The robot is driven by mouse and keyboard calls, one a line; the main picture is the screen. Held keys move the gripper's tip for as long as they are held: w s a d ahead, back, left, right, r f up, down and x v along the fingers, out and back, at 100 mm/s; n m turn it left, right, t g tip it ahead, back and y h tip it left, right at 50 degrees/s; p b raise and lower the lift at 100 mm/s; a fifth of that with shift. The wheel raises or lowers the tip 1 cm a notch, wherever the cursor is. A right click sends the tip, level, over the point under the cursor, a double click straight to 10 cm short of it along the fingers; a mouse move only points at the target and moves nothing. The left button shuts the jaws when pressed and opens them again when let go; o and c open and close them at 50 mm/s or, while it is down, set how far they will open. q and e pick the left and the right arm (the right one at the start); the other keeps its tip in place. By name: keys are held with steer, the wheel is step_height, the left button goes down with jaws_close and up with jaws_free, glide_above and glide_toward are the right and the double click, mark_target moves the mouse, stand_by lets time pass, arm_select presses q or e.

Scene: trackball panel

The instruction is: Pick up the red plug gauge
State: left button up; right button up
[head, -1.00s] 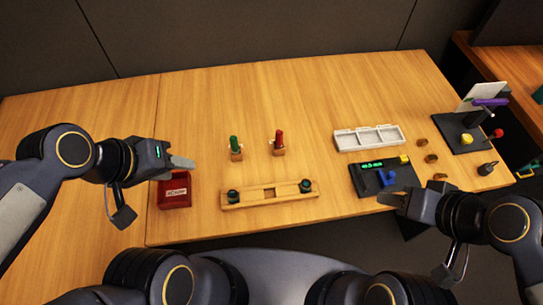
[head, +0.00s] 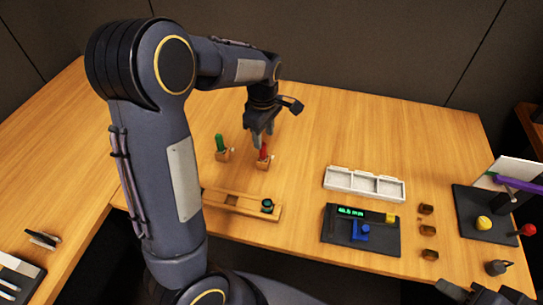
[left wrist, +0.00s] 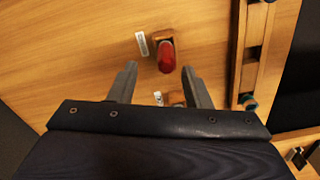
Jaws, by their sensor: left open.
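The red plug gauge (head: 264,152) stands upright in a small wooden block (head: 263,165) on the table. In the left wrist view the red plug gauge (left wrist: 166,58) lies just beyond the fingertips, between their lines. My left gripper (head: 263,138) is open, reaching down at the red gauge from above and behind; whether it touches cannot be told. The green plug gauge (head: 220,142) stands in its own block to the left. My right gripper (head: 450,290) is at the bottom right edge, partly cut off.
A wooden fixture bar (head: 235,202) lies in front, partly hidden by my left arm. To the right are a white tray (head: 364,184), a dark gauge pad with a green display (head: 380,240), several small brown blocks (head: 428,230) and a dark stand board (head: 470,210). The back table is clear.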

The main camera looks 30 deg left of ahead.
mark_target(263, 151)
arm_select(q)
steer(key=f, duration=0.6)
steer(key=shift+s+f, duration=0.15)
steer(key=shift+s, duration=0.25)
steer(key=shift+c, duration=0.2)
jaws_close()
